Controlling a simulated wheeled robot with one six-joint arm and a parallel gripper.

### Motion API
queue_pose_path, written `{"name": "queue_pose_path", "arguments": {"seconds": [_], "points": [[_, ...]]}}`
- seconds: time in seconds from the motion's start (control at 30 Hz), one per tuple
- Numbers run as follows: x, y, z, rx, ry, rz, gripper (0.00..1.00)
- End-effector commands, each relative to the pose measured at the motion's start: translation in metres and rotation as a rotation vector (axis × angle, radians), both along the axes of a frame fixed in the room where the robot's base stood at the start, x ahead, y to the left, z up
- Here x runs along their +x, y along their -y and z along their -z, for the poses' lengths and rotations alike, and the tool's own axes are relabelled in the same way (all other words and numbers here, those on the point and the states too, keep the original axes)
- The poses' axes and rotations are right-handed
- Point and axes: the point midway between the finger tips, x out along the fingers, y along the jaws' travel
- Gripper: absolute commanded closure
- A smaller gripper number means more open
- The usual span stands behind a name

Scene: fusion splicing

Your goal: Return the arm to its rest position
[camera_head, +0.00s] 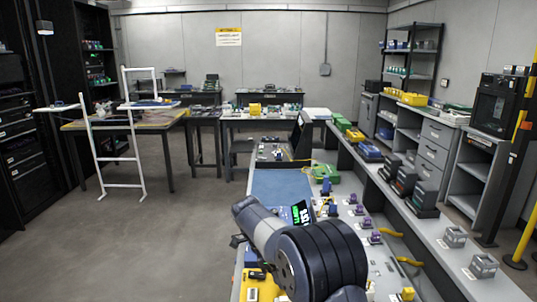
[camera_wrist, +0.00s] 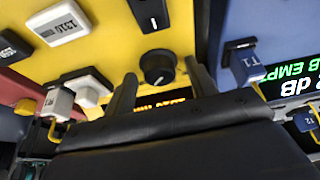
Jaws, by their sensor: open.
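My arm (camera_head: 310,255) reaches over the front of the workbench in the head view. My gripper shows in the wrist view (camera_wrist: 160,88), its two dark fingers apart with nothing held between them. Just beyond the fingers is a yellow panel (camera_wrist: 120,40) with a black knob (camera_wrist: 157,67), which shows in the gap between the fingers. In the head view the arm's bulk hides much of what lies below it, and I cannot make out the fingers there.
In the wrist view, a white block marked 1310 (camera_wrist: 62,23) and a blue T1 connector (camera_wrist: 243,65) lie close by, with a green-lettered display (camera_wrist: 290,80). In the head view, a blue mat (camera_head: 280,187) and small fixtures (camera_head: 375,238) surround the arm. Open floor (camera_head: 150,235) lies left.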

Motion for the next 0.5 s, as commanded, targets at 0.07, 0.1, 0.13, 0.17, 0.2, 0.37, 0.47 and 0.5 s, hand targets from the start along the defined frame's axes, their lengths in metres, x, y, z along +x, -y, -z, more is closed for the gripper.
{"name": "queue_pose_path", "arguments": {"seconds": [0.07,0.1,0.13,0.17,0.2,0.37,0.47,0.5], "points": [[-0.0009,-0.0014,-0.0006,0.003,0.007,-0.081,0.46],[-0.0012,-0.0016,-0.0005,0.003,0.007,-0.120,0.46],[-0.0016,-0.0015,-0.0002,0.003,0.006,-0.150,0.46],[-0.0019,-0.0014,-0.0006,0.003,0.006,-0.179,0.46],[-0.0021,-0.0014,-0.0008,0.004,0.007,-0.217,0.46],[-0.0034,-0.0009,-0.0011,0.002,0.006,-0.369,0.46],[-0.0043,-0.0004,-0.0016,0.003,0.005,-0.460,0.46],[-0.0044,-0.0002,-0.0018,0.004,0.006,-0.496,0.46]]}}
